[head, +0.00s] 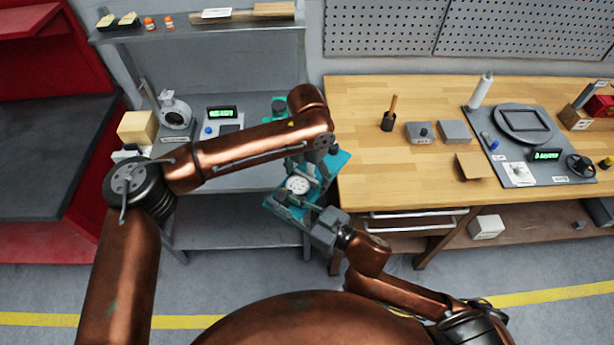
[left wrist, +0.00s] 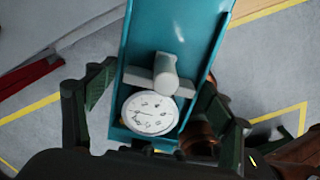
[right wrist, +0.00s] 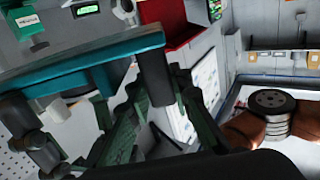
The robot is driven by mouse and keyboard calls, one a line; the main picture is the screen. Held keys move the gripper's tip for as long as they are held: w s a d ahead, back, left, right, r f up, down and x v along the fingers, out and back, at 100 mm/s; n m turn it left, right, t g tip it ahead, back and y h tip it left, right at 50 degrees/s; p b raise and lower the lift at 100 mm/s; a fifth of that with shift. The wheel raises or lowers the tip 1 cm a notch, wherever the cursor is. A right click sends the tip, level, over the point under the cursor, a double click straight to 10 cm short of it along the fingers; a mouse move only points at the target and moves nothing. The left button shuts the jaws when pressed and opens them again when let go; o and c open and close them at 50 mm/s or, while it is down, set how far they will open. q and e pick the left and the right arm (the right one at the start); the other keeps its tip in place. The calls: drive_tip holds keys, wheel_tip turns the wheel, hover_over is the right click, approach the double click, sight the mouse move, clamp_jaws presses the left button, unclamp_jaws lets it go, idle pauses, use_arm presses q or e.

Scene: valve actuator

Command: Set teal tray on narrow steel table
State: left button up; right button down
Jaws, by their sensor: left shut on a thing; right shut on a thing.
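The teal tray (head: 336,163) is held in the air between the steel table and the wooden bench, tilted in the head view. It carries a white round dial (head: 297,185) and a grey valve-like part, which shows in the left wrist view (left wrist: 165,75). My left gripper (head: 303,160) is shut on the tray's far side, partly hidden under my arm. My right gripper (head: 315,217) is shut on its near end. The tray's rim shows in the right wrist view (right wrist: 90,68). The narrow grey steel table (head: 265,150) is at the left, partly behind my left arm.
The steel table bears a yellowish block (head: 137,127), a white instrument (head: 175,110), a green display (head: 222,113) and a teal item (head: 279,104). A red cabinet (head: 80,90) stands left. The wooden bench (head: 370,170) stands right, with several items.

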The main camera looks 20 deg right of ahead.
use_arm(q)
drive_tip(key=shift+s+d+f, duration=0.1)
drive_tip(key=shift+s+d, duration=0.05)
drive_tip(key=shift+s, duration=0.15)
drive_tip(key=shift+c, duration=0.7)
use_arm(e)
drive_tip(key=shift+r, duration=0.2)
use_arm(q)
drive_tip(key=shift+c, duration=1.2)
use_arm(e)
drive_tip(key=c, duration=2)
unclamp_jaws()
use_arm(q)
drive_tip(key=shift+w, duration=0.15)
use_arm(e)
drive_tip(key=o, duration=0.3)
drive_tip(key=shift+f, duration=0.1)
drive_tip(key=shift+o, duration=0.2)
